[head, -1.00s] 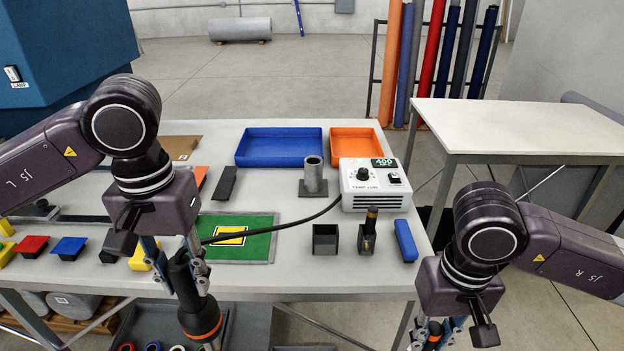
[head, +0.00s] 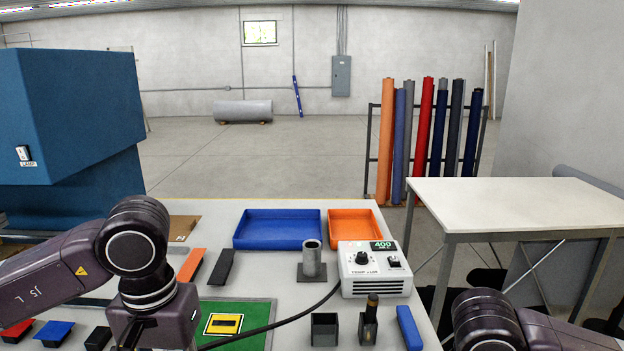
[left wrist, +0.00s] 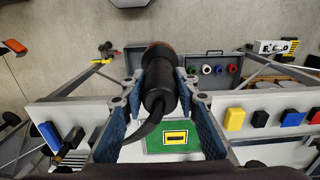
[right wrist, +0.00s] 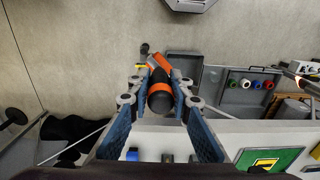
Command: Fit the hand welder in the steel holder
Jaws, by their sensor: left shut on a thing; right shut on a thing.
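The hand welder (left wrist: 158,95) is a black cylinder with an orange ring at its far end and a black cable at its near end. My left gripper (left wrist: 160,84) is shut around its body. The steel holder (head: 312,262) seems to be the upright grey tube on a square base plate, behind the mat on the bench; it looks empty. The welder is apart from it, below the head view's lower edge. My right gripper (right wrist: 161,86) is shut on an orange-and-black tool (right wrist: 161,78), off the bench's front edge.
The control box (head: 374,272) stands right of the holder, with the cable running to it. Blue tray (head: 277,244) and orange tray (head: 355,240) lie behind. A black square cup (head: 324,332), a stand with a brass-tipped piece (head: 369,325) and a blue block (head: 409,327) stand in front.

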